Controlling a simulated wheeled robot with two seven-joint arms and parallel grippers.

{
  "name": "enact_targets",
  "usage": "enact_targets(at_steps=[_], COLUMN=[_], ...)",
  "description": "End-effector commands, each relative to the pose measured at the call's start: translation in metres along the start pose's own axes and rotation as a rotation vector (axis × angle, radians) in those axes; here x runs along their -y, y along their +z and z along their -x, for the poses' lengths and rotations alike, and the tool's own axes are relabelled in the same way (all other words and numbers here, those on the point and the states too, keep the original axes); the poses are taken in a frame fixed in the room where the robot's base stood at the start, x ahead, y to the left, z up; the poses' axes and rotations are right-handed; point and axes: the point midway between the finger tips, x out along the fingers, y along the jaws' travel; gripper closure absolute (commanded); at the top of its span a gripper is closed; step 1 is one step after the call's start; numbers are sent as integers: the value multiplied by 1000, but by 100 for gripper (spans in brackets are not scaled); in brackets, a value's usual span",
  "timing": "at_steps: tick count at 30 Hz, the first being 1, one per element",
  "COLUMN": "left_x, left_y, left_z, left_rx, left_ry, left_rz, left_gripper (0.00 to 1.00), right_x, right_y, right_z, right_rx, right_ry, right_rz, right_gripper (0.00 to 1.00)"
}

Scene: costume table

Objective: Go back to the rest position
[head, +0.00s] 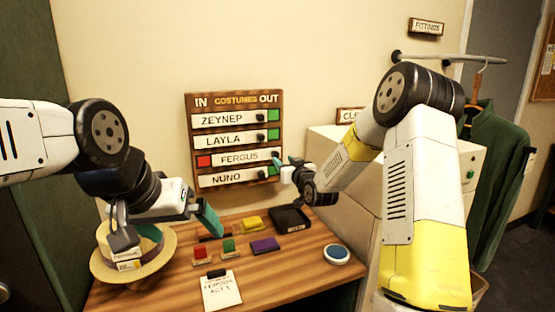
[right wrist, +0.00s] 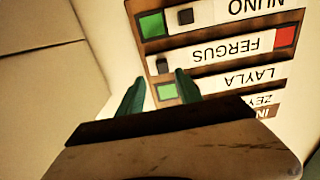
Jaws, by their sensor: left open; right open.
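The costumes board (head: 188,133) hangs on the wall with rows for Zeynep, Layla, Fergus and Nuno. The Fergus slider (right wrist: 158,65) is at the right, OUT end, and red shows at the row's left end. The other rows show green at the right. My right gripper (head: 280,168) is open in front of the board's lower right part. In the right wrist view its two teal fingers (right wrist: 160,88) are apart, with the Fergus slider visible between and beyond their tips. My left gripper (head: 203,213) is open and empty above the table's left part, beside the straw hat (head: 103,266).
The wooden table (head: 283,283) holds a black tray (head: 290,220), several coloured blocks including a purple one (head: 264,245), a round blue-topped item (head: 336,255) and a note card (head: 221,292). A pale cabinet (head: 335,195) stands right of the board. Green clothing (head: 490,180) hangs on a rail.

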Motion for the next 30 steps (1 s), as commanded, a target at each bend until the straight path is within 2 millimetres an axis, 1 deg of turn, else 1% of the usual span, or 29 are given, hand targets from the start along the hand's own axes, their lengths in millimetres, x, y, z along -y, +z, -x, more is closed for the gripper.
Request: enact_targets(at_steps=[1, 3, 6, 16, 20, 23, 25, 26, 29, 30], left_x=[0, 0, 0, 0, 0, 0, 0, 0, 0, 0], left_y=[0, 0, 0, 0, 0, 0, 0, 0, 0, 0], left_z=[0, 0, 0, 0, 0, 0, 0, 0, 0, 0], left_rx=[0, 0, 0, 0, 0, 0, 0, 0, 0, 0], left_ry=[0, 0, 0, 0, 0, 0, 0, 0, 0, 0], left_rz=[0, 0, 0, 0, 0, 0, 0, 0, 0, 0], left_gripper=[0, 0, 0, 0, 0, 0, 0, 0, 0, 0], right_x=[-1, -1, -1, 0, 1, 2, 2, 2, 3, 3], right_y=[0, 0, 0, -1, -10, -24, -35, -40, -52, -56], right_z=[8, 15, 21, 23, 29, 45, 64, 74, 113, 130], right_rx=[0, 0, 0, 1, 37, 118, 196, 232, 350, 397], right_ry=[2, 2, 1, 1, 3, 14, 27, 36, 66, 79], right_rz=[1, 0, 0, 1, 15, 36, 48, 50, 47, 42], right_gripper=[58, 58, 58, 58, 58, 58, 58, 58, 58, 58])
